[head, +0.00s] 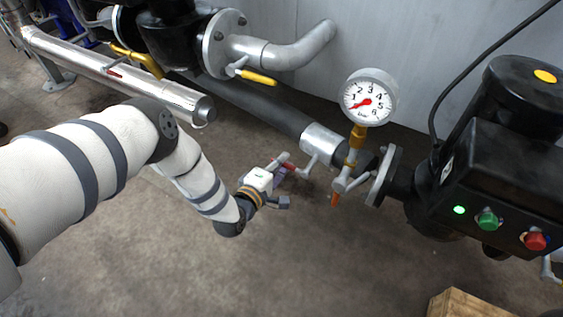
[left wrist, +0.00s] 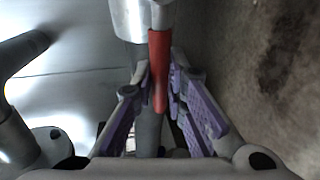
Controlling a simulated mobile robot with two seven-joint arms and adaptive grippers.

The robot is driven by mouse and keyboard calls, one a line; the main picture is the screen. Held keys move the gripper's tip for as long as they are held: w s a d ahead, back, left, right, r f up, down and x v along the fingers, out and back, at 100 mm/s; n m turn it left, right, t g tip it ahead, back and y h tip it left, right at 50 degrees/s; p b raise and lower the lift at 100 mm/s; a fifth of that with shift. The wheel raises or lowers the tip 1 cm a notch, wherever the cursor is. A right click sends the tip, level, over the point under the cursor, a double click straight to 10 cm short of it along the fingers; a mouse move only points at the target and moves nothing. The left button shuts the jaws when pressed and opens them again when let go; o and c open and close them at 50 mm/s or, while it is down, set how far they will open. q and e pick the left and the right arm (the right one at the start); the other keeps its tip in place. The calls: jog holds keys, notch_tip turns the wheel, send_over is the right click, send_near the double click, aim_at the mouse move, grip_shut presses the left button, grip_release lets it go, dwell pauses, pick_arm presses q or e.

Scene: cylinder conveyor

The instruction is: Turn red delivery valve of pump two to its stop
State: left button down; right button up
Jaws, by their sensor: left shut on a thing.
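The red valve lever (head: 289,167) sticks out to the left from a grey valve stem (head: 308,166) below a bright metal collar on the dark pipe. My left gripper (head: 281,174) is at the lever's free end, shut on it. In the left wrist view the red lever (left wrist: 158,62) runs between the purple-padded fingers of my left gripper (left wrist: 160,90), with its lower part between the fingertips. In the head view the gripper partly hides the lever's end. My right gripper is not in view.
A black pump unit (head: 485,175) has green and red buttons. A yellow-handled valve (head: 257,77) is behind. A wooden crate (head: 465,304) stands at front right.

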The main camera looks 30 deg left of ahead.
pick_arm(q)
jog(key=shift+s+d+f, duration=0.1)
jog(key=shift+f, duration=0.05)
jog(key=c, duration=1.6)
grip_release()
jog(key=s, duration=0.4)
jog(key=s+r, duration=0.1)
jog(key=s, duration=0.2)
jog(key=s+r, duration=0.1)
jog(key=s, duration=0.3)
jog(key=shift+s+a+r, duration=0.25)
jog(key=shift+s, duration=0.1)
